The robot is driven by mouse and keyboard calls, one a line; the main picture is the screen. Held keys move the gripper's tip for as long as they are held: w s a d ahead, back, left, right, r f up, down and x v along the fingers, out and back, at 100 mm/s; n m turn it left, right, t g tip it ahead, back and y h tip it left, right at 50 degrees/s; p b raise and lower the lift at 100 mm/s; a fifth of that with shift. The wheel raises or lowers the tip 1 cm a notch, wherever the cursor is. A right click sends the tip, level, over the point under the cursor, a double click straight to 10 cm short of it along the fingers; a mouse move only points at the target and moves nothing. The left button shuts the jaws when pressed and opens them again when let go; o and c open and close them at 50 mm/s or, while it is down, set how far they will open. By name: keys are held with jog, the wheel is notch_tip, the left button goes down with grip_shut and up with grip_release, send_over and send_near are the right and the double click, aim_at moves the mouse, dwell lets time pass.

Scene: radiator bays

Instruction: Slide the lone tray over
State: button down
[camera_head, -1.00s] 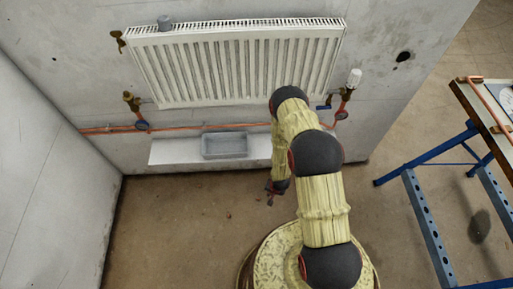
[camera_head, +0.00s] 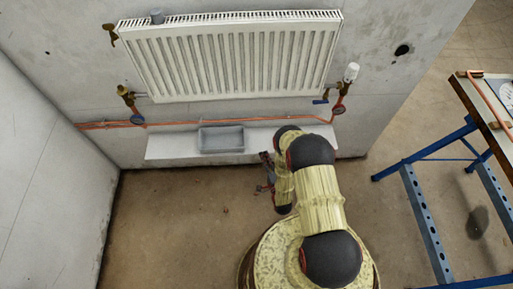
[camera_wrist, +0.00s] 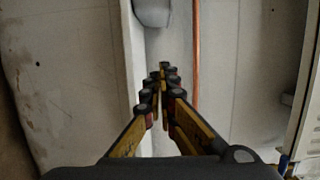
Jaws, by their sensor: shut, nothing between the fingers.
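The grey tray (camera_head: 222,139) sits on a white ledge (camera_head: 172,147) below the radiator in the head view. In the wrist view the tray's near end (camera_wrist: 152,13) shows at the top, cut off by the picture's edge. My gripper (camera_head: 266,158) is at the ledge's front edge, to the right of the tray and apart from it. In the wrist view my gripper (camera_wrist: 164,72) points along the ledge towards the tray, its fingers shut with nothing between them. Part of the ledge's right side is hidden behind my arm.
A white radiator (camera_head: 235,60) hangs on the wall above the ledge. A copper pipe (camera_head: 180,124) runs along the wall just behind the ledge; it also shows in the wrist view (camera_wrist: 196,60). A blue-legged workbench (camera_head: 425,220) stands at the right. The ledge left of the tray is clear.

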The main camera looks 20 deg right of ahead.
aim_at(251, 145)
jog(key=w+b, duration=0.1)
jog(key=w, duration=0.2)
jog(key=w+b, duration=0.1)
jog(key=w, duration=0.5)
jog(key=shift+w+d+f+b, duration=0.1)
jog(key=shift+w+d+b, duration=0.05)
jog(key=shift+d+b, duration=0.2)
jog(key=a, duration=0.1)
jog(key=w+a+b, duration=0.1)
jog(key=a, duration=0.1)
jog(key=shift+w, duration=0.1)
jog(key=shift+w+a, duration=0.1)
jog(key=shift+a, duration=0.3)
jog(key=shift+a, duration=0.1)
